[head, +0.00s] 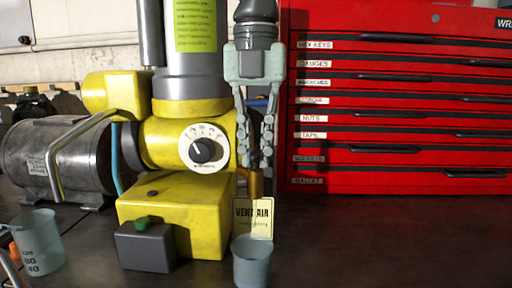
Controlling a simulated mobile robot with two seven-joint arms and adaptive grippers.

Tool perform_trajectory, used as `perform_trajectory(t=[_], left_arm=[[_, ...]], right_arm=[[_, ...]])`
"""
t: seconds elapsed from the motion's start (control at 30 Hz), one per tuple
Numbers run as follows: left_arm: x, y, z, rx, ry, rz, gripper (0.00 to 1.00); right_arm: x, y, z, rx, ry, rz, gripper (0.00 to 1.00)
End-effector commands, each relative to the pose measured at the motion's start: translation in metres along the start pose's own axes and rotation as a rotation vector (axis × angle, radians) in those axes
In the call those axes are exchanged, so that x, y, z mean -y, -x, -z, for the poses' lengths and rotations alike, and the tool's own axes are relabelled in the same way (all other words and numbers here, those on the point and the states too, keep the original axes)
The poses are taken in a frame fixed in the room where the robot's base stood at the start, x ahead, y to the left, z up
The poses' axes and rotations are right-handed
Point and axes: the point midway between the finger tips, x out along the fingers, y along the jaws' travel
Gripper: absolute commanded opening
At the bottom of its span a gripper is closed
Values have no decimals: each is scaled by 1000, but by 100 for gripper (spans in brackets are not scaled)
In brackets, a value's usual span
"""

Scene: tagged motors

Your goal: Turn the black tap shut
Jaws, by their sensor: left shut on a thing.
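My left gripper (257,162) comes down from above, fingers pointing down, at the right side of the yellow pump body (195,212). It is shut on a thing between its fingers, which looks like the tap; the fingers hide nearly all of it. A brass stem (256,184) shows just below the fingertips. Below it hangs a pale yellow tag reading "VENT AIR" (252,210). The tap's black handle cannot be made out clearly, so its angle cannot be told. My right gripper is not in view.
A grey-blue cup (252,264) stands below the tag. A white dial with a black knob (203,149) faces front. A grey box with a green button (147,246) stands before the pump. A measuring cup (38,243) is at left, a red tool cabinet (400,175) at right.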

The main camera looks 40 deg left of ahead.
Motion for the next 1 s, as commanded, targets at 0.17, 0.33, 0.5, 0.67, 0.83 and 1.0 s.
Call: perform_trajectory(t=[0.17, 0.33, 0.5, 0.67, 0.83, 1.0], left_arm=[[0, 1, 0, 2, -118, -1, 0], [0, 1, 0, 2, -271, 0, 0], [0, 0, 0, 1, -433, 0, 0], [0, 1, 0, 2, -585, 1, 0], [0, 1, 0, 1, -747, 0, 0], [0, 1, 0, 2, -909, 0, 0]], right_arm=[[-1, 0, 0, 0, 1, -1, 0], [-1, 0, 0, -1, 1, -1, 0], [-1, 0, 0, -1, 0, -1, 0], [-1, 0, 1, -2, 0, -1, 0], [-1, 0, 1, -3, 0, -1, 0], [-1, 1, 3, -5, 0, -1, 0]])
